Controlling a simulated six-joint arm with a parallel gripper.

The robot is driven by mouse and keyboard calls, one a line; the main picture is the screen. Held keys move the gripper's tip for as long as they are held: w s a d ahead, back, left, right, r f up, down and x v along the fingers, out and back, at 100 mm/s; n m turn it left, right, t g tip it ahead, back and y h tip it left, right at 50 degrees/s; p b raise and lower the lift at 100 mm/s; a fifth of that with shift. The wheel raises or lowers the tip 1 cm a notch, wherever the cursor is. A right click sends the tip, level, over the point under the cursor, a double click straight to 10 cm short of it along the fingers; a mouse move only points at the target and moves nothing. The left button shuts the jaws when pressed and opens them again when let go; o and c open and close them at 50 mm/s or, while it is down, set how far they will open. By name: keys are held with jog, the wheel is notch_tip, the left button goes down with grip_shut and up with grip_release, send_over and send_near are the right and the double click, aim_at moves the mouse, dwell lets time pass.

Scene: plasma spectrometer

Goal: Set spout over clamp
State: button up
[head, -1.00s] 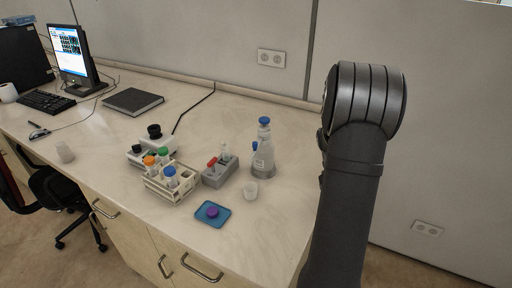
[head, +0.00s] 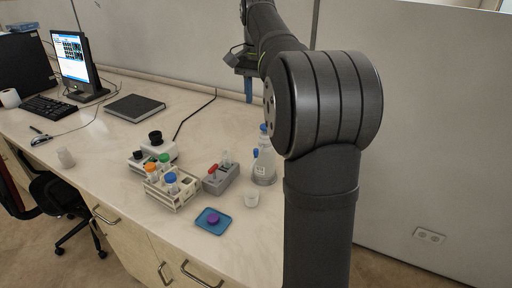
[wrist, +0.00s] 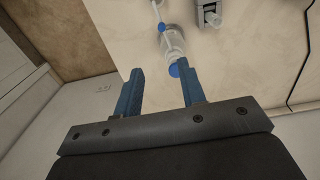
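A clear wash bottle with a blue cap (head: 264,168) stands at the right of the bench, partly hidden by my arm. In the wrist view the bottle (wrist: 172,42) lies beyond the fingertips, closer to the right finger, with blue parts at its cap and side; its spout is too small to make out clearly. A grey block (head: 221,180) with a red part stands left of the bottle; I cannot tell whether it is the clamp. My gripper (wrist: 160,75) is open and empty, its two blue fingers apart. In the head view my gripper (head: 248,92) hangs above and behind the bottle.
A small white cup (head: 251,198) stands in front of the bottle. A white rack (head: 176,195) holds several capped tubes. A blue tray (head: 213,228) carries a purple cap. A black-topped device (head: 157,147) stands behind the rack.

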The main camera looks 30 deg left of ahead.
aim_at(257, 154)
jog(key=f, duration=1.6)
jog(key=shift+s+a+f, duration=0.15)
jog(key=shift+s+f, duration=0.05)
jog(key=shift+f, duration=0.2)
grip_shut()
